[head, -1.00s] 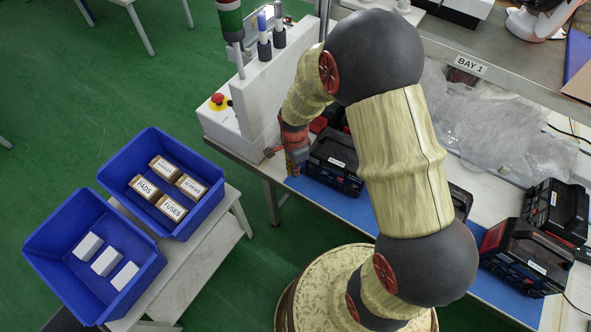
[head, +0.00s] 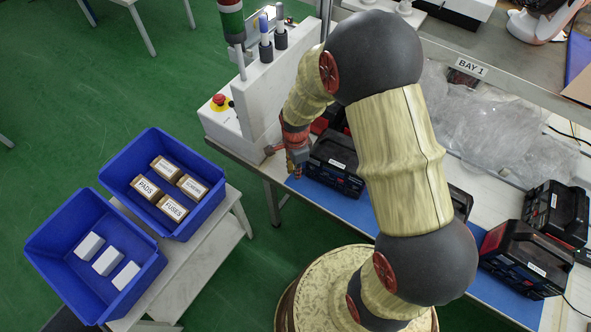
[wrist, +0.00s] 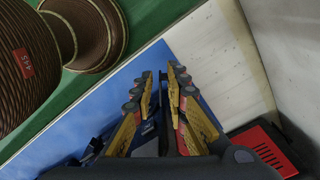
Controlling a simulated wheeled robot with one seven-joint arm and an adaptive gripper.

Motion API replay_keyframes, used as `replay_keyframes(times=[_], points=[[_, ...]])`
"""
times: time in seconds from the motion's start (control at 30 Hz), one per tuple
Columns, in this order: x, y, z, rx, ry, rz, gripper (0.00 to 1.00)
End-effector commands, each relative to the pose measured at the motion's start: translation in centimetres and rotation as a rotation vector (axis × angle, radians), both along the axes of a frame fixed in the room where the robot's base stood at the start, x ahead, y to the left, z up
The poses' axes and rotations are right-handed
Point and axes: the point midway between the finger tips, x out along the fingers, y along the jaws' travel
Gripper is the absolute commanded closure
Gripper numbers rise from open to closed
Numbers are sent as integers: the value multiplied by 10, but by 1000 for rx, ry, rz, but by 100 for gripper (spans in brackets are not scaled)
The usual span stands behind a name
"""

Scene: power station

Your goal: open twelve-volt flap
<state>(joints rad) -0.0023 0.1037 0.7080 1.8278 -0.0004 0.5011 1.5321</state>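A black power station (head: 335,165) with a white label stands on the blue mat beside my gripper in the head view. My gripper (head: 298,172) points down just left of its front end. In the wrist view the two yellow and red fingers of my gripper (wrist: 161,77) are apart, with a gap between their tips and nothing clearly held. Dark parts, seemingly of the power station (wrist: 92,150), show low in the wrist view, partly behind the fingers. I cannot make out the twelve-volt flap in either view.
More black and red power stations (head: 525,258) stand on the bench to the right. A white machine with a red button (head: 218,99) is close left of my gripper. Blue bins (head: 98,290) sit on a side table. A red part (wrist: 263,148) shows in the wrist view.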

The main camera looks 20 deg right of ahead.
Motion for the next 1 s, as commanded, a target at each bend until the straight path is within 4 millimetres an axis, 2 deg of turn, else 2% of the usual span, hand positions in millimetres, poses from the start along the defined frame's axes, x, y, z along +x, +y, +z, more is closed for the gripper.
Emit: replay_keyframes(times=[0.17,0.43,0.57,0.67,1.0], points=[[0,0,0,0,1,0,73],[0,0,0,0,1,0,73],[0,0,7,0,0,0,73],[1,0,21,0,-3,0,73],[1,0,88,0,-3,0,73]])
